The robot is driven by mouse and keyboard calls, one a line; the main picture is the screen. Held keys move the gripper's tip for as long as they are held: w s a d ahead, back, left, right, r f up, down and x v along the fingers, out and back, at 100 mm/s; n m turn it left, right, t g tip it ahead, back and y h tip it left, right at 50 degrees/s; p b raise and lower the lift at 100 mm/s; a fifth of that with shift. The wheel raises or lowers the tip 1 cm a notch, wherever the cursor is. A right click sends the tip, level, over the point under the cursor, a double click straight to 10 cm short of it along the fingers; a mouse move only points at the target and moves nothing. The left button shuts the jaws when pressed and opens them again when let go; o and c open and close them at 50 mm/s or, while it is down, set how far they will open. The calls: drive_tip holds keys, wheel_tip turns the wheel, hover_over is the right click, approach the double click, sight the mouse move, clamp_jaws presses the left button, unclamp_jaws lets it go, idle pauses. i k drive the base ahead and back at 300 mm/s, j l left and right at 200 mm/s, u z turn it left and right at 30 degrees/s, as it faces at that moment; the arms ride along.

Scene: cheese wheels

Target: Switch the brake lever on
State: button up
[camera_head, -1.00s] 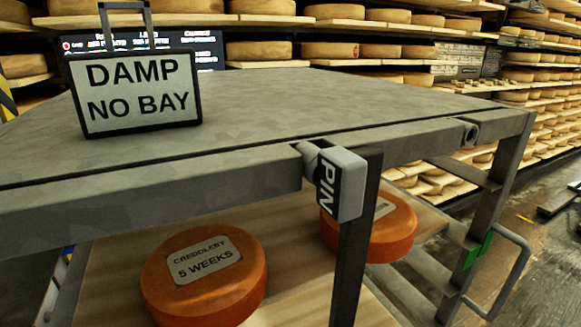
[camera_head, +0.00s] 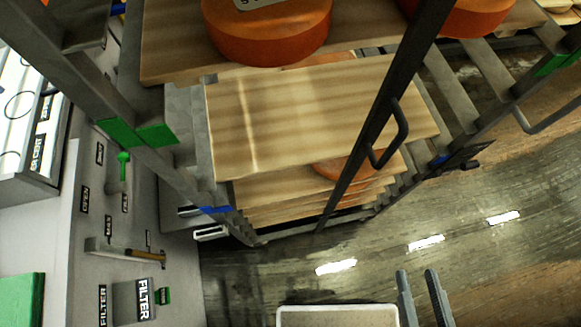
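No part is readably labelled as the brake lever, so I cannot tell for certain which one it is. A dark lever-like piece (camera_head: 462,157) sticks out low on the right side of the rack, beside a small blue mark. A white-framed piece (camera_head: 211,232) sits at the rack's lower left, below a blue band (camera_head: 215,209). Two grey prongs at the bottom edge look like the fingers of my gripper (camera_head: 421,296). They stand apart with nothing visible between them, over the floor and away from the rack.
The rack's wooden shelves (camera_head: 300,110) hold orange cheese wheels (camera_head: 268,35). A dark post with a loop handle (camera_head: 398,135) stands in front. Floor (camera_head: 480,260) at right is clear.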

sight(474, 163)
drive_tip(key=l+u, duration=0.3)
drive_tip(key=k+l+u, duration=0.15)
drive_tip(key=l+u, duration=0.15)
drive_tip(key=k+l+u, duration=0.1)
drive_tip(key=l+u, duration=0.25)
